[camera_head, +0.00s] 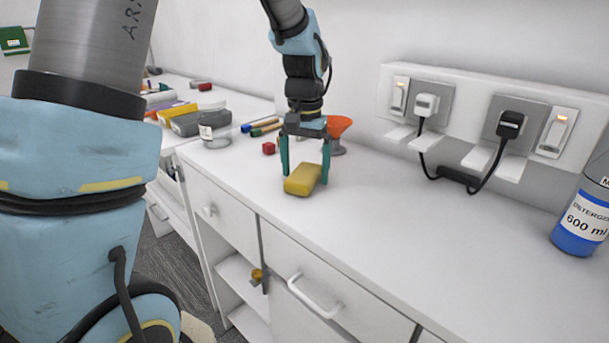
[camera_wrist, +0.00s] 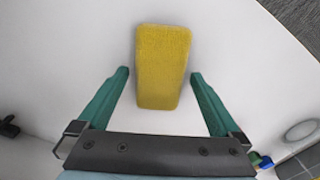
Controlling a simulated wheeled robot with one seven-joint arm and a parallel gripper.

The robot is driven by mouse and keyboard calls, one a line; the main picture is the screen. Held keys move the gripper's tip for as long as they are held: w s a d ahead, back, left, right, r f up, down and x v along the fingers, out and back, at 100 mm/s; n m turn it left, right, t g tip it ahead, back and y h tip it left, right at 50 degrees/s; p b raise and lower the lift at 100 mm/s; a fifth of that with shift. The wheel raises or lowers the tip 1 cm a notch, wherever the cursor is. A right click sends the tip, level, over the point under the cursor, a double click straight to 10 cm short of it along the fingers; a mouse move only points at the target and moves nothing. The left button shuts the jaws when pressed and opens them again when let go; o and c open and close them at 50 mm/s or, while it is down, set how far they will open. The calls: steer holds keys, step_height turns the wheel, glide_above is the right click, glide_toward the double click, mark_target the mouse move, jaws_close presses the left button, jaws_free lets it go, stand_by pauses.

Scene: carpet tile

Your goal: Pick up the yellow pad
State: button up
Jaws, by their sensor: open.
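The yellow pad (camera_head: 302,180) lies on the white counter near its front edge. My gripper (camera_head: 305,180) is above and around it, with one green finger to each side in the head view. In the wrist view the yellow pad (camera_wrist: 162,66) lies lengthwise ahead of my gripper (camera_wrist: 160,74). Its near end reaches between the two fingertips, with a gap on both sides. My gripper is open and holds nothing. I cannot tell exactly how high the fingertips are above the counter.
A small red cube (camera_head: 269,148) and an orange funnel-shaped thing (camera_head: 338,128) stand behind my gripper. Pens (camera_head: 264,127) and a glass jar (camera_head: 213,132) are to the left. A blue-based bottle (camera_head: 582,220) stands far right. The counter (camera_head: 420,230) between is clear.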

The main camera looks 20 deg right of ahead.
mark_target(305, 171)
steer(key=shift+f, duration=0.15)
steer(key=c, duration=1.4)
step_height(305, 171, up, 10)
steer(key=shift+r+b, duration=0.1)
steer(key=shift+b, duration=0.65)
